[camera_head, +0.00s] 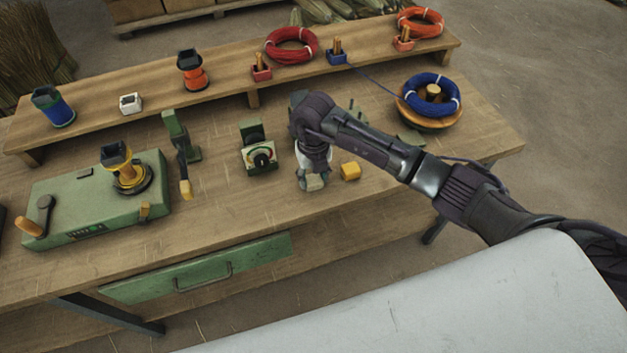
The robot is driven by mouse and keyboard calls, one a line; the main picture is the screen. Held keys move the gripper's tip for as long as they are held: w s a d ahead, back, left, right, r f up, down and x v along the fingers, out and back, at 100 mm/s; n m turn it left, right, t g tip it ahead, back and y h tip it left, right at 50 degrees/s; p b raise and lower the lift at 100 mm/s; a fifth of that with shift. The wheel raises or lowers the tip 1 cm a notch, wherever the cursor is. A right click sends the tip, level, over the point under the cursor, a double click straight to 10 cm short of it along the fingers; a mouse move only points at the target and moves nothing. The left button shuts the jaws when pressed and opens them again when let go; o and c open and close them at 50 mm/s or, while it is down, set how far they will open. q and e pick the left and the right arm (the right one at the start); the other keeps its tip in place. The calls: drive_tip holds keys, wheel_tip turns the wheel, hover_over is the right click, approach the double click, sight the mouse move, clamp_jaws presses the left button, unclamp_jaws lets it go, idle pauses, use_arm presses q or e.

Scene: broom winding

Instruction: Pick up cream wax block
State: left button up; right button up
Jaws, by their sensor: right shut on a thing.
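The cream wax block (316,183) shows as a pale, greyish-cream piece at the bottom of my right gripper (313,175). The gripper points down at the front middle of the bench and is shut on the block. The fingers hide much of the block, and I cannot tell whether it still touches the bench top. My left gripper is not in view.
A yellow block (350,171) sits just right of the gripper. A green gauge (261,157) stands to its left, and a green winding machine (95,200) further left. A raised shelf (220,88) with spools and coils runs behind. A blue coil (432,94) sits at right.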

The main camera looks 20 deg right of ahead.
drive_tip(key=shift+c, duration=0.8)
drive_tip(key=shift+r, duration=0.1)
